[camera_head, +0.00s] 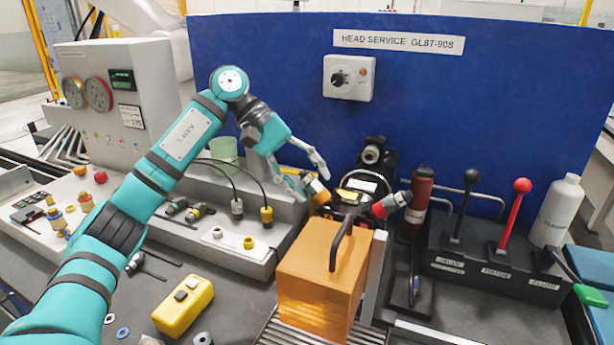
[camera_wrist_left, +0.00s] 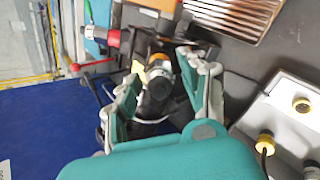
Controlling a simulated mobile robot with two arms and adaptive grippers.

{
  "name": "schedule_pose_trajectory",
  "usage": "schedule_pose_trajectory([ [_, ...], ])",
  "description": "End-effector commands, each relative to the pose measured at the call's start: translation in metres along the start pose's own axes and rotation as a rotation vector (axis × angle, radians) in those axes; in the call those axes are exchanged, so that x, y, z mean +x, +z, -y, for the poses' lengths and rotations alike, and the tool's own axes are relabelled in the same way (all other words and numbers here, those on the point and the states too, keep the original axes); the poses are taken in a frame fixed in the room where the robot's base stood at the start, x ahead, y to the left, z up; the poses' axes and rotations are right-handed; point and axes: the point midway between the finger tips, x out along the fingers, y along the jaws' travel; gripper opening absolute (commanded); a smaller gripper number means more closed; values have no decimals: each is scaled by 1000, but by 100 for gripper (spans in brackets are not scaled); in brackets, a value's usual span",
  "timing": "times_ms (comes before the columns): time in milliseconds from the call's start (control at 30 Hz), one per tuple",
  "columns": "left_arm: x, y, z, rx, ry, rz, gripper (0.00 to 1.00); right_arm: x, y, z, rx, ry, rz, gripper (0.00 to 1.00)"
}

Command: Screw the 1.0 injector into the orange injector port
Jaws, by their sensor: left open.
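My left gripper (camera_head: 313,187) is open at the orange-collared injector fitting (camera_head: 318,190), with one fingertip on either side of it. In the left wrist view, the orange ring and grey end of this fitting (camera_wrist_left: 158,66) lie between the spread fingers of the left gripper (camera_wrist_left: 160,72); I cannot tell whether they touch. I cannot tell injector from port there, and no 1.0 marking is readable. A similar red-collared fitting (camera_head: 390,204) points outward to the right; it also shows in the left wrist view (camera_wrist_left: 113,38). My right gripper is not in view.
An orange block with a black handle (camera_head: 315,280) stands just in front of the fittings. A blue panel (camera_head: 270,80) rises behind. A lever box (camera_head: 480,255) and white bottle (camera_head: 556,210) stand right. A connector tray (camera_head: 240,250) and yellow box (camera_head: 183,305) lie left.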

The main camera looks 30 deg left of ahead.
Motion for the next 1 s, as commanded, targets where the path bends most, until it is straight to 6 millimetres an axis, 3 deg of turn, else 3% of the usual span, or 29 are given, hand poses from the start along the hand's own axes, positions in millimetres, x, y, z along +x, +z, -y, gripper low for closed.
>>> schedule_pose_trajectory([
  [1000, -2, 2, -1, -881, -2, 0, 44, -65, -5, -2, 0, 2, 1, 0],
])
